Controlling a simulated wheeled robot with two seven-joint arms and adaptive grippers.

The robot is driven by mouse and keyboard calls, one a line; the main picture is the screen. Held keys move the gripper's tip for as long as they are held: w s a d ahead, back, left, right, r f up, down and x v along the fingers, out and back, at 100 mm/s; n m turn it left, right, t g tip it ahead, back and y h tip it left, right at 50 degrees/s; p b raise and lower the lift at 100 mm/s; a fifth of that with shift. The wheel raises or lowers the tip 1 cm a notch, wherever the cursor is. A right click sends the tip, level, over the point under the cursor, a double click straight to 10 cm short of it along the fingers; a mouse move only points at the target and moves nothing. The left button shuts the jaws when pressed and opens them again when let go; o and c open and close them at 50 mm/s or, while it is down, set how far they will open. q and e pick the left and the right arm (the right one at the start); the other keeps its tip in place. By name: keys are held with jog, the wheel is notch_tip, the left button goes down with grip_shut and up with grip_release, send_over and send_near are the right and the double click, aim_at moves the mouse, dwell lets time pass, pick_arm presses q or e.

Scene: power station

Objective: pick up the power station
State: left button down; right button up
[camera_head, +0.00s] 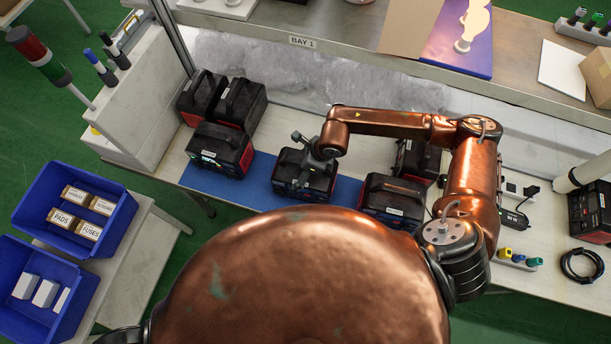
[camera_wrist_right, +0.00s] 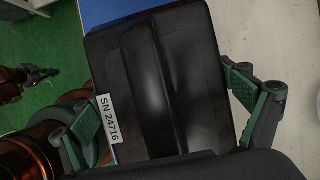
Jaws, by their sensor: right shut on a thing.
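A black power station (camera_head: 288,184) with red lower sides and a small lit display sits over the blue mat (camera_head: 256,184). My right gripper (camera_head: 307,162) is above it, shut on it. In the right wrist view, the power station's dark top with its raised handle (camera_wrist_right: 148,70) and a white label "SN 24716" lies between the green-padded fingers of the right gripper (camera_wrist_right: 163,98). Whether its base touches the mat is unclear. What looks like my left gripper (camera_wrist_right: 30,76) shows small and dark in the right wrist view; its fingers are unclear.
Similar power stations stand at left (camera_head: 220,150), behind left (camera_head: 240,103), at right (camera_head: 393,200) and behind right (camera_head: 417,160). Blue bins (camera_head: 75,190) are on a side table. A coiled black cable (camera_head: 582,265) lies at right. A signal tower (camera_head: 40,55) is at upper left.

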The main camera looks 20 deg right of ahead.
jog(key=c, duration=0.5)
jog(key=shift+a+r, duration=0.1)
jog(key=shift+r, duration=0.1)
